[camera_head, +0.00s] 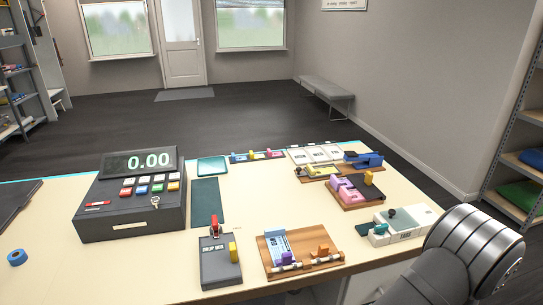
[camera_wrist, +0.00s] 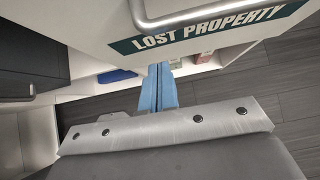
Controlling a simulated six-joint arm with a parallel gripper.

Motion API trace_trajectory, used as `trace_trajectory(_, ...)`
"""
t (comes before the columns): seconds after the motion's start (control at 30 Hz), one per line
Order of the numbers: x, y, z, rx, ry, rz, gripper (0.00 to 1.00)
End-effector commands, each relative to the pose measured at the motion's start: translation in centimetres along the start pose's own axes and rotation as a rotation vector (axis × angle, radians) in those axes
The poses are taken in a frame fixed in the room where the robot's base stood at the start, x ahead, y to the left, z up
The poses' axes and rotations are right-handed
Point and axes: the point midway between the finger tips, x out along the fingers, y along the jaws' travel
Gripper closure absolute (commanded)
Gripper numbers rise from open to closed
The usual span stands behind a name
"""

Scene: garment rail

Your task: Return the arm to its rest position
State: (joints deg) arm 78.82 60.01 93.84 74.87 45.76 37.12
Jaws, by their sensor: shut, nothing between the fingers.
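My gripper (camera_wrist: 157,88) shows in the wrist view as two blue fingers pressed together, with nothing between them. It is below a white front labelled LOST PROPERTY (camera_wrist: 205,28) with a metal bar handle (camera_wrist: 190,12), and appears close to it; I cannot tell whether they touch. In the head view a grey part of my arm (camera_head: 475,245) stands at the lower right, beside the counter's right end. My gripper is outside that view.
The cream counter (camera_head: 240,212) carries a till (camera_head: 135,205), a dark drop box (camera_head: 220,262), a wooden board (camera_head: 300,252) and a white device (camera_head: 400,225) near my arm. A shelf rack (camera_head: 515,140) stands right. The wrist view shows open shelving (camera_wrist: 90,72) and dark floor (camera_wrist: 285,75).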

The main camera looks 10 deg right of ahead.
Motion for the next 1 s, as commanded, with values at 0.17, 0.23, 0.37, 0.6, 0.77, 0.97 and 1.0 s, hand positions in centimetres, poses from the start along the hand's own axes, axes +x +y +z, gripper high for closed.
trace_trajectory(0.17,3.3,0.1,0.6,-0.002,0.001,0.003,1.00)
trace_trajectory(0.23,3.9,0.1,1.5,-0.005,-0.001,0.003,1.00)
trace_trajectory(0.37,4.8,0.1,2.4,-0.004,-0.001,0.003,1.00)
trace_trajectory(0.6,5.2,0.0,2.8,-0.003,-0.001,0.002,1.00)
trace_trajectory(0.77,5.2,0.0,2.9,-0.003,-0.002,0.002,1.00)
trace_trajectory(0.97,5.2,0.0,2.9,-0.003,-0.002,0.003,0.61)
trace_trajectory(1.0,5.2,0.1,2.9,-0.003,-0.002,0.004,0.53)
